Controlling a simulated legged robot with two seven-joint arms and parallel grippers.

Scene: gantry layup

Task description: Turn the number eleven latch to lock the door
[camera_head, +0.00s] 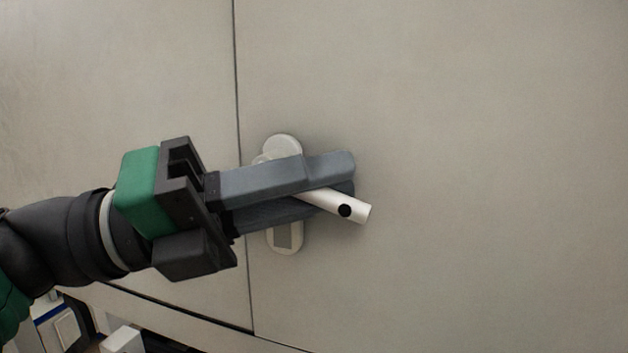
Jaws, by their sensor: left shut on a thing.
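A latch with a pale handle (358,211) is mounted on a light grey door panel (480,180). The handle is a rod with a black dot near its free end, slanting down to the right. Its rounded backplate (284,145) shows above and below my gripper. My left gripper (348,176) comes in from the left and is shut on the latch handle, its grey fingers above and below the rod. The handle's pivot is mostly hidden behind the fingers. No number eleven is readable. My right gripper is out of view.
A dark vertical seam (238,80) runs left of the latch, between the door panel and another light panel (120,80). White box-like items (122,340) stand below the panels at the bottom left. The panel right of the latch is clear.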

